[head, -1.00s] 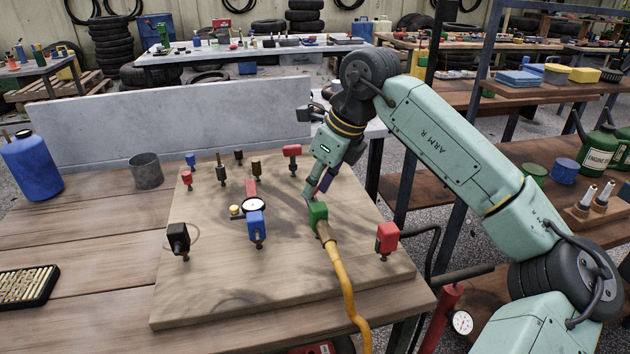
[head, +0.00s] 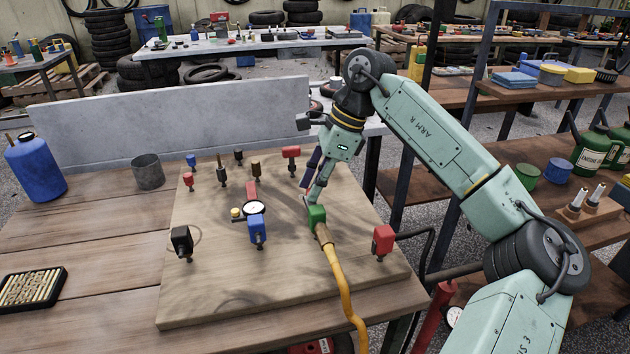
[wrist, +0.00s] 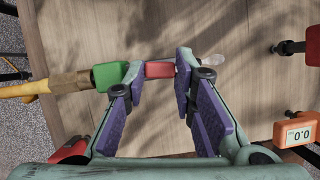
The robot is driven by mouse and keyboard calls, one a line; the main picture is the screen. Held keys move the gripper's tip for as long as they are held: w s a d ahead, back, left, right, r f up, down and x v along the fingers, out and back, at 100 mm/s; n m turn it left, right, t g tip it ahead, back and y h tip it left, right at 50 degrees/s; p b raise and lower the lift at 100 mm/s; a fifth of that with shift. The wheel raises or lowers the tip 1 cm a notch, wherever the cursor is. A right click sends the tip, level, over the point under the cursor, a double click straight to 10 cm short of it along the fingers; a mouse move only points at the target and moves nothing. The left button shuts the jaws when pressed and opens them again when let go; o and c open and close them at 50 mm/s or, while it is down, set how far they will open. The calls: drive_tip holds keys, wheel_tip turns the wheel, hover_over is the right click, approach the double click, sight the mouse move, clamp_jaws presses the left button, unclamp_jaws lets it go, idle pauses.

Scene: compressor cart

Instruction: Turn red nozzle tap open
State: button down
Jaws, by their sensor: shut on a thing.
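The red nozzle tap (wrist: 160,70) shows in the wrist view as a small red block between my fingertips, next to a green block (wrist: 108,76). My gripper (wrist: 160,74) is shut on this red block, with one purple-padded finger on each side. A pale, blurred tip (wrist: 210,64) sticks out beyond the right finger. In the head view my gripper (head: 309,198) reaches down just behind the green block, and the red tap is hidden there. A yellow hose (head: 342,285) runs from a brown fitting on the green block toward the front edge.
The wooden board (head: 200,290) carries several other fittings: a blue block (head: 257,230), a round gauge (head: 254,208), a black block (head: 181,241) and a red block (head: 383,239) at the right. An orange digital display (wrist: 298,132) reads 0.0. The board's front left is bare.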

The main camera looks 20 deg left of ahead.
idle(0.4)
drive_tip(key=c, duration=1.3)
unclamp_jaws()
drive_tip(key=v, duration=0.8)
drive_tip(key=shift+f, duration=0.1)
